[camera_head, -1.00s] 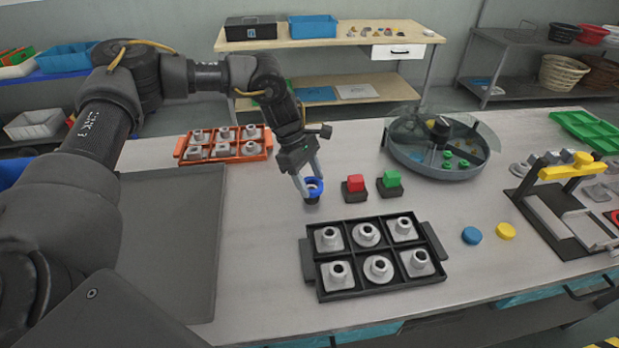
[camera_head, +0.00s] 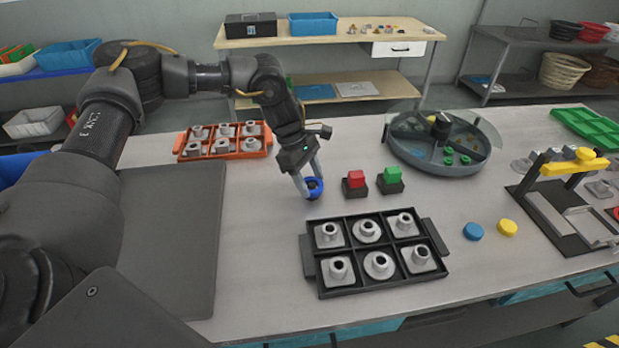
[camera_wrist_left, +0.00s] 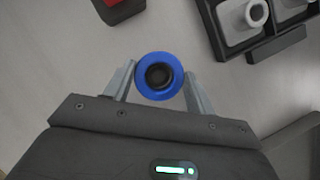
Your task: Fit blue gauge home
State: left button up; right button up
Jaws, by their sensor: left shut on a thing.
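The blue gauge (camera_head: 314,194) is a blue ring with a dark centre, low near the tabletop left of the red block. My left gripper (camera_head: 309,184) is shut on it, one finger on each side. In the left wrist view the gauge (camera_wrist_left: 145,88) sits between the two fingertips (camera_wrist_left: 159,88), with a dark round form inside it. I cannot tell for sure whether the ring rests fully on what is under it. My right gripper is not in view.
A black tray (camera_head: 346,289) with several grey parts lies in front.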

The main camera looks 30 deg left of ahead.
pick_arm(q)
jog(key=shift+f, duration=0.4)
dwell(0.7)
jog(key=shift+f+b, duration=0.2)
jog(key=shift+b, duration=0.15)
dwell(1.6)
jog(key=o, duration=1.2)
jog(key=b+v, duration=0.1)
jog(key=v, duration=1)
jog(key=shift+b, duration=0.35)
jog(key=shift+a+f, duration=0.1)
jog(key=shift+f, duration=0.05)
